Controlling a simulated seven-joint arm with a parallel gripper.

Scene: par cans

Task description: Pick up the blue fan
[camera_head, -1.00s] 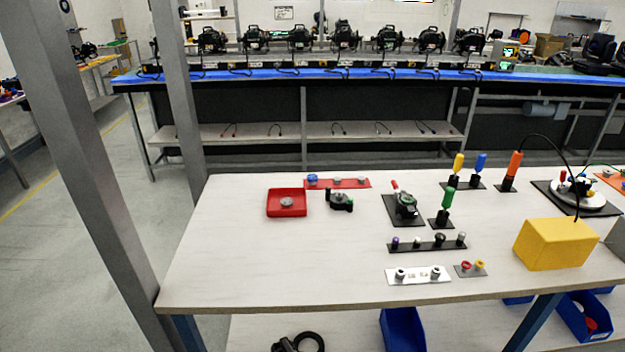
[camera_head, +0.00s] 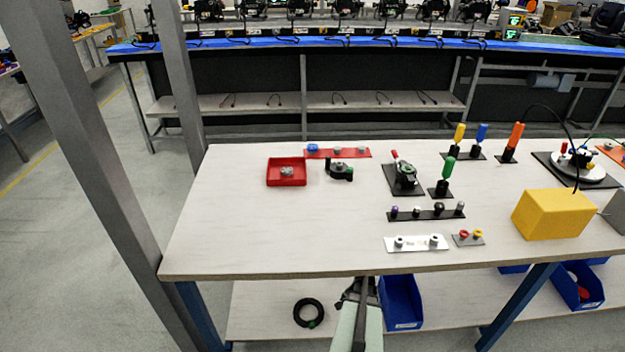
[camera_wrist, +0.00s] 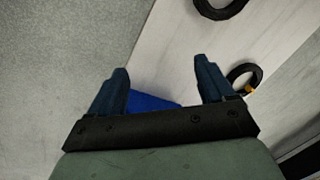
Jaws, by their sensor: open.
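A small blue piece (camera_head: 312,147) sits at the left end of a red strip at the back of the table; it is too small to tell whether it is the blue fan. No other clear blue fan shows. My gripper (camera_head: 358,288) is in front of the table's near edge, low in the head view, well away from that piece. In the wrist view my gripper (camera_wrist: 163,80) is open, with its two dark fingers spread and nothing held. A blue surface (camera_wrist: 150,102) shows beyond and below the fingers, apart from them.
A red tray (camera_head: 272,182) holds a grey part, with a black device (camera_head: 340,170) to its right. A yellow box (camera_head: 553,216) stands at the right. A black ring (camera_head: 308,312) and blue bin (camera_head: 402,310) are on the lower shelf. The left front tabletop is clear.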

